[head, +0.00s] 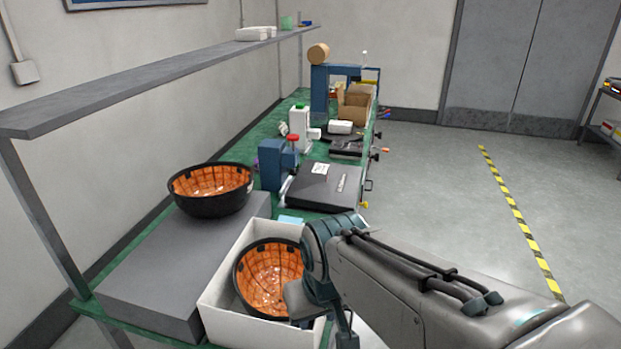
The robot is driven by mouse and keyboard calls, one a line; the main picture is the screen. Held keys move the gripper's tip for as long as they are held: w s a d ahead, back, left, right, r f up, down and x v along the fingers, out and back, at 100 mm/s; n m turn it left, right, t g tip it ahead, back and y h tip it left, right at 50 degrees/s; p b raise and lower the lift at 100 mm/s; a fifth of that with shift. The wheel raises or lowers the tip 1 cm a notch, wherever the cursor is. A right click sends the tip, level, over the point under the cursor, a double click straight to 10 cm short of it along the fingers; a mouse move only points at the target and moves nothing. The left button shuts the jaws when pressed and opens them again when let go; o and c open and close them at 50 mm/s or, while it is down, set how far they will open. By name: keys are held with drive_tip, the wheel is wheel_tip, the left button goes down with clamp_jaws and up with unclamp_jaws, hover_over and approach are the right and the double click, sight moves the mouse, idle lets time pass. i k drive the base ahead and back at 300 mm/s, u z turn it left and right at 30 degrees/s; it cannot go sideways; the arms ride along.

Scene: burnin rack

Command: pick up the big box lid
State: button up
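I cannot tell for sure which thing is the big box lid. A large flat grey slab (150,290) lies on the near end of the green bench, with a black bowl (210,205) with an orange inside standing on its far part. To its right is an open white box (222,305), with a second orange-lined bowl (268,280) tilted inside it. My gripper (345,338) is at the bottom of the head view, by the box's right side. It is mostly hidden by my wrist and cut off by the frame, so its finger opening does not show.
A flat black case (325,190) lies farther along the bench (262,137), beside a blue fixture (272,165) with a red knob. White containers, cardboard boxes (355,105) and a blue frame stand beyond. A grey shelf (150,75) runs above the bench. The floor at right is clear.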

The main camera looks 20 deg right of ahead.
sight(331, 188)
drive_tip(key=k, duration=0.45)
drive_tip(key=z, duration=1.4)
drive_tip(key=i, duration=3.15)
drive_tip(key=u, duration=3.7)
